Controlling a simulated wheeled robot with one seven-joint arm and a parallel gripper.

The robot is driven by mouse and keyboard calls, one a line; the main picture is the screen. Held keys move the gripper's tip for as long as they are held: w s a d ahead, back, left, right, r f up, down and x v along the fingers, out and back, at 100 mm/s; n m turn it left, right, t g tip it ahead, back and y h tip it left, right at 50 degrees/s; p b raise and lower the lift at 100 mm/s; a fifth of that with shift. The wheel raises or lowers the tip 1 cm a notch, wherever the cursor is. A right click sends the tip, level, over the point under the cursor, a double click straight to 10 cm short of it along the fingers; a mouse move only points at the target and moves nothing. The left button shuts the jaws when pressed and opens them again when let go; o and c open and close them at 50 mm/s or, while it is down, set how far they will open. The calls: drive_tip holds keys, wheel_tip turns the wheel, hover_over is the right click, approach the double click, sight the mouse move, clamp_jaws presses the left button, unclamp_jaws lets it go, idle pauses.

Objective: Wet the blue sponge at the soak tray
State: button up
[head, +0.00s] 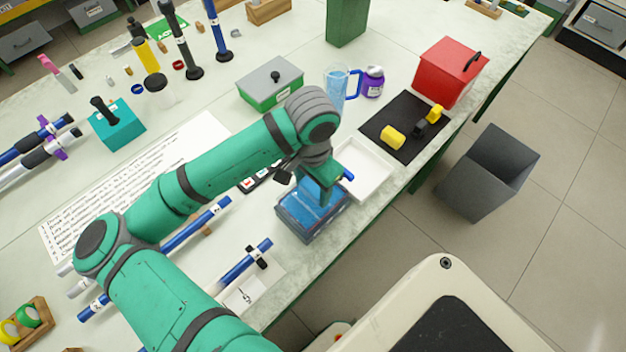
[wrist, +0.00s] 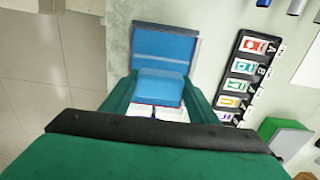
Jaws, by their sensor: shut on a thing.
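The soak tray (head: 312,229) is a blue open tray near the table's front edge in the head view. It also shows in the wrist view (wrist: 163,45), with a light line across its blue inside. My gripper (head: 322,186) is over the tray, pointing down. In the wrist view my gripper (wrist: 160,92) is shut on the blue sponge (wrist: 160,87), a light blue block between the green fingers. The sponge overlaps part of the tray in that view. I cannot tell whether its underside touches the water.
A white tray (head: 377,170) stands beside the soak tray. Beyond it are a black mat (head: 398,150) with yellow pieces, a blue mug (head: 336,92) and a red box (head: 442,80). Blue rods (head: 240,265) lie to the left. A grey bin (head: 470,190) stands on the floor.

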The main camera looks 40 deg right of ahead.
sight(313, 187)
drive_tip(key=shift+w+f, duration=0.1)
drive_tip(key=shift+f, duration=1.7)
drive_tip(key=shift+c, duration=0.4)
drive_tip(key=shift+r, duration=0.1)
drive_tip(key=shift+r, duration=3.2)
drive_tip(key=shift+r, duration=2)
